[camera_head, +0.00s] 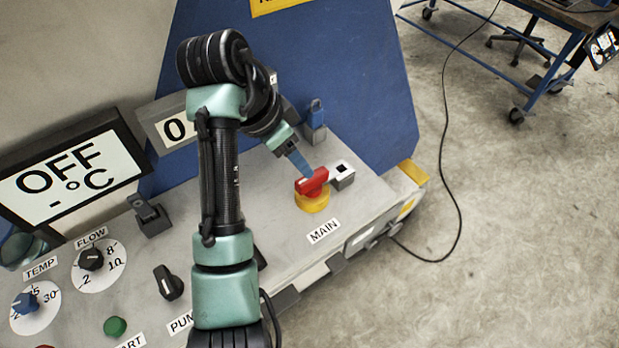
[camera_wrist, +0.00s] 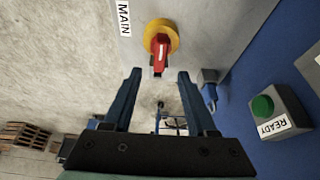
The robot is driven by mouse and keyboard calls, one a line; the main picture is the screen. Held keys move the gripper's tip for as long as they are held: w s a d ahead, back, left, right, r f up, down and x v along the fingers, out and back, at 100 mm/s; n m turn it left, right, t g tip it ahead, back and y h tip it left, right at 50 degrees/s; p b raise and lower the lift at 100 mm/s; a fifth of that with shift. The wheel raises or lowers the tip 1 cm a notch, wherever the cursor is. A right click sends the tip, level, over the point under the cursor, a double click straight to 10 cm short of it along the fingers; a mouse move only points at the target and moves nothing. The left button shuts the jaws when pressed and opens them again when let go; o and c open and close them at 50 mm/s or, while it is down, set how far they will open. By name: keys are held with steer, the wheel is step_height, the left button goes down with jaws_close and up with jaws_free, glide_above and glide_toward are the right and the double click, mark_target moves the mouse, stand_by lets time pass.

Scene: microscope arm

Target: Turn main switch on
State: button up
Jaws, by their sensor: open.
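The main switch (camera_head: 312,184) is a red rotary handle on a yellow round base, set on the grey panel above the MAIN label (camera_head: 323,231). In the wrist view the red handle of the switch (camera_wrist: 160,52) lies ahead of my fingers, centred between them. My gripper (camera_head: 299,164) is at the switch in the head view, with one blue finger showing close to the red handle. In the wrist view my gripper (camera_wrist: 158,78) has its two blue fingers spread apart with nothing between them. Whether a finger touches the handle I cannot tell.
A display (camera_head: 70,172) reads OFF. The panel also holds a FLOW knob (camera_head: 91,259), a TEMP knob (camera_head: 25,303), a black pump knob (camera_head: 168,282) and a green button (camera_head: 115,326). A green READY button (camera_wrist: 262,106) sits on a box. A blue panel (camera_head: 350,90) stands behind.

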mark_target(325, 175)
steer(key=p+x, duration=0.1)
steer(key=x, duration=0.7)
steer(key=shift+f, duration=0.1)
jaws_close()
stand_by(1.2)
